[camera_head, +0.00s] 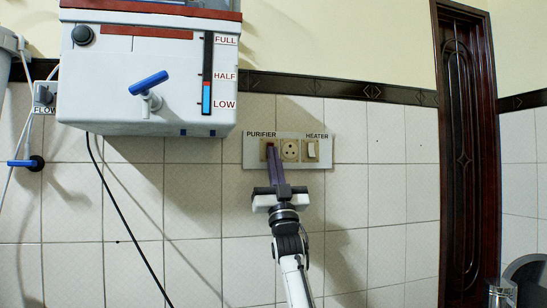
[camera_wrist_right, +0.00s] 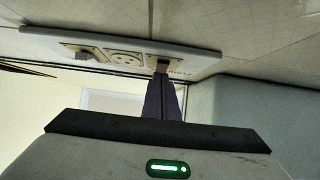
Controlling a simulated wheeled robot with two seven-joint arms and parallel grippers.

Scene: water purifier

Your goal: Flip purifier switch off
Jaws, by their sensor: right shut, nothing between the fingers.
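The switch panel (camera_head: 327,150) is on the tiled wall, with "PURIFIER" printed at its left and "HEATER" at its right. The purifier switch (camera_head: 264,146) is at the left of the panel, partly hidden by my fingers. My right gripper (camera_head: 271,150) is shut and empty, its fingertips at the purifier switch. In the right wrist view the gripper (camera_wrist_right: 161,76) reaches up to the purifier switch (camera_wrist_right: 158,61). I cannot tell whether they touch or which way the switch is tilted. The white purifier (camera_head: 150,85) hangs at upper left. My left gripper is not in view.
A socket (camera_head: 290,150) and the heater switch (camera_head: 311,150) are beside the purifier switch. A blue-handled tap (camera_head: 148,84) sticks out of the purifier. A black cable (camera_head: 118,210) hangs below it. A dark wooden door (camera_head: 466,150) is at right. The wall below the panel is clear.

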